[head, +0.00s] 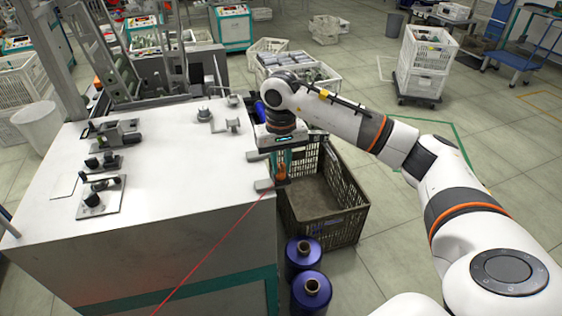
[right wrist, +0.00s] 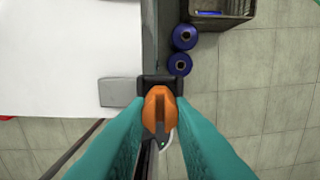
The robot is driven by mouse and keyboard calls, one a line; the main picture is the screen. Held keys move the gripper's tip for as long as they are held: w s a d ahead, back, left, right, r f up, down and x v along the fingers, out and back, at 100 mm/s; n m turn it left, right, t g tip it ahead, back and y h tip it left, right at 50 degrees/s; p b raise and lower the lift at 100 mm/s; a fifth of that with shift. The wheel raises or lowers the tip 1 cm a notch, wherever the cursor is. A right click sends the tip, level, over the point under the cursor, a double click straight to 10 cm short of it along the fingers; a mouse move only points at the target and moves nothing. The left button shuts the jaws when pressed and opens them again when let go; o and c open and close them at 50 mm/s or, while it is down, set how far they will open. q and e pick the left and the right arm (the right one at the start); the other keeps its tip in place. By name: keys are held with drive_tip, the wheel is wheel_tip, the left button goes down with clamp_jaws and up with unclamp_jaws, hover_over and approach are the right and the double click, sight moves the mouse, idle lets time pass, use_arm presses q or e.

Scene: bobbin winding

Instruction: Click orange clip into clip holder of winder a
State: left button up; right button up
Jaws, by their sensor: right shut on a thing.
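My right gripper (head: 281,168) is at the right edge of the white machine top (head: 160,190), its teal fingers pointing down. It is shut on the orange clip (head: 281,173), which also shows between the fingertips in the right wrist view (right wrist: 158,108). In that view a dark bracket (right wrist: 161,82), which looks like the clip holder, lies at the machine's edge directly against or under the clip's far end. I cannot tell whether the clip is seated in it. A small grey metal piece pokes out of the clip's near end. My left gripper is not in view.
Grey blocks (head: 264,185) sit on the machine's edge next to the gripper. A brown crate (head: 335,205) and two blue-purple spools (head: 305,252) stand on the floor close by. A thin red line (head: 215,247) runs from near the clip to the lower left.

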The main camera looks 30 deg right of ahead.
drive_tip(key=o, duration=1)
drive_tip(key=shift+r, duration=0.4)
drive_tip(key=shift+r+b, duration=0.65)
drive_tip(key=shift+r, duration=4.9)
